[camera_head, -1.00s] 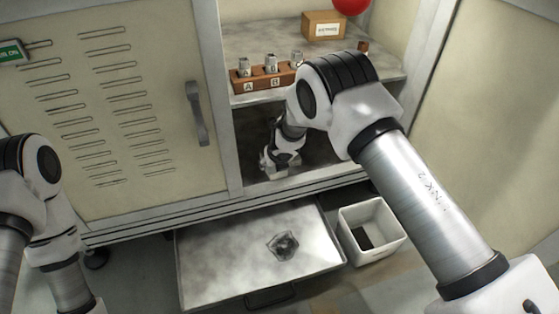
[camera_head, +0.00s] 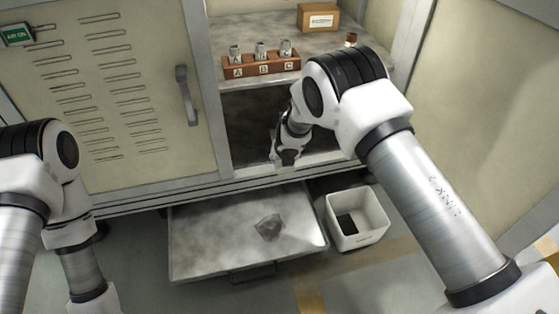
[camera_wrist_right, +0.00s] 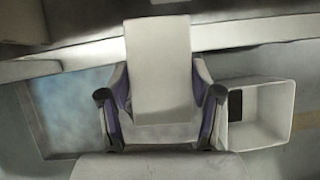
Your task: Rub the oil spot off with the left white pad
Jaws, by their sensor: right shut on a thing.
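A grey, smudged oil spot (camera_head: 270,228) lies on the pale metal drip tray (camera_head: 205,258), which sticks out below the cabinet. My right gripper (camera_head: 287,155) is at the cabinet's lower opening, above and behind the tray, apart from the spot. In the right wrist view my right gripper (camera_wrist_right: 160,112) is shut on a flat white pad (camera_wrist_right: 160,60), with a finger at each side. The pad is hard to make out in the head view. My left arm is at the left edge, and its gripper is out of the picture.
A white bin (camera_head: 357,234) with a dark piece inside stands right of the tray. On the shelf are a brown rack (camera_head: 262,67) with metal parts marked A, B, C and a cardboard box (camera_head: 318,17). The cabinet door (camera_head: 110,110) is shut at left.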

